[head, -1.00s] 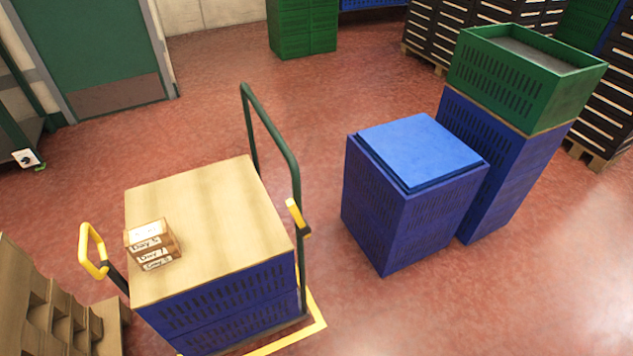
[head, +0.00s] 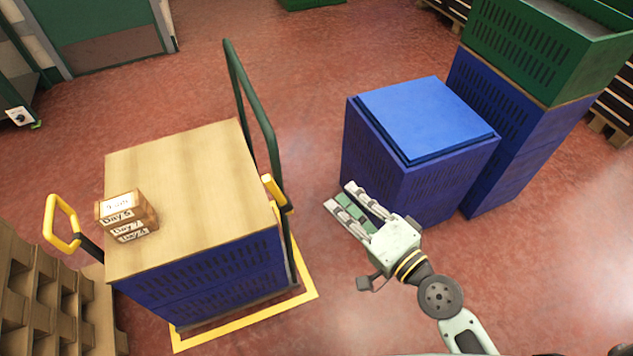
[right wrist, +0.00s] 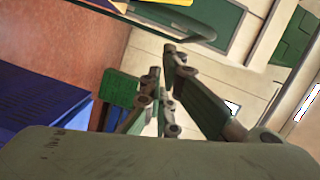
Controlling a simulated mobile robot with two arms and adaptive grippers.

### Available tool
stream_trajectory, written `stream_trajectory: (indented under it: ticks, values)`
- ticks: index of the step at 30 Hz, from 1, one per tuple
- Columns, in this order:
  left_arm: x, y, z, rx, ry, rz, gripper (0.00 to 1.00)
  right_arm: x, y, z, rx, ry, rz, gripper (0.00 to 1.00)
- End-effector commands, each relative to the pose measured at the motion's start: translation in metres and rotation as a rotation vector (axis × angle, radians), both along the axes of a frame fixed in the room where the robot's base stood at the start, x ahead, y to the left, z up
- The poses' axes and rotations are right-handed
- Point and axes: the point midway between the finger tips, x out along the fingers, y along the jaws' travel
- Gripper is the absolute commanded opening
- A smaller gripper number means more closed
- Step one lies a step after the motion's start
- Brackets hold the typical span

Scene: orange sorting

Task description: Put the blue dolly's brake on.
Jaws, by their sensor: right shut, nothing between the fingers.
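A cart with a dark green push handle (head: 256,110) carries blue crates (head: 205,280) topped by a wooden board (head: 180,180). A yellow-tipped lever (head: 62,222) stands at its left side and another yellow lever (head: 275,192) at its right, by the handle. Both stand upright with a slight tilt. The base of the cart is mostly hidden, so I cannot tell its colour. My right gripper (head: 342,203) is shut and empty, right of the cart, in front of a blue crate stack. Its fingers (right wrist: 165,75) show in the right wrist view. My left gripper is not in view.
A blue-lidded crate stack (head: 425,120) stands to the right, with a taller blue stack under a green crate (head: 520,60) behind it. Wooden pallets (head: 45,285) stand at left. Red floor lies between cart and stacks.

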Motion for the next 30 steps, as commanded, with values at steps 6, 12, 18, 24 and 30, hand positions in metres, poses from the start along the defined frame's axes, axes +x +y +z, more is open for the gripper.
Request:
stream_trajectory:
  ticks: [6, 12, 18, 24, 30]
  values:
    - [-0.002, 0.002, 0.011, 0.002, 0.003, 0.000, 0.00, 0.028, 0.016, 0.002, 0.003, -0.003, -0.002, 0.00]
    - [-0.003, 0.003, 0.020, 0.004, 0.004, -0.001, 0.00, 0.065, 0.040, -0.001, 0.001, -0.002, 0.000, 0.00]
    - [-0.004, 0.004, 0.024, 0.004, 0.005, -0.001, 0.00, 0.079, 0.065, -0.010, 0.001, 0.003, 0.000, 0.00]
    - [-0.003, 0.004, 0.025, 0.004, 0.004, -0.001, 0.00, 0.073, 0.084, -0.015, -0.002, 0.001, 0.000, 0.00]
    - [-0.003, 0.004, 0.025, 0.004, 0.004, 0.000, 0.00, 0.071, 0.088, -0.016, -0.003, -0.001, -0.001, 0.00]
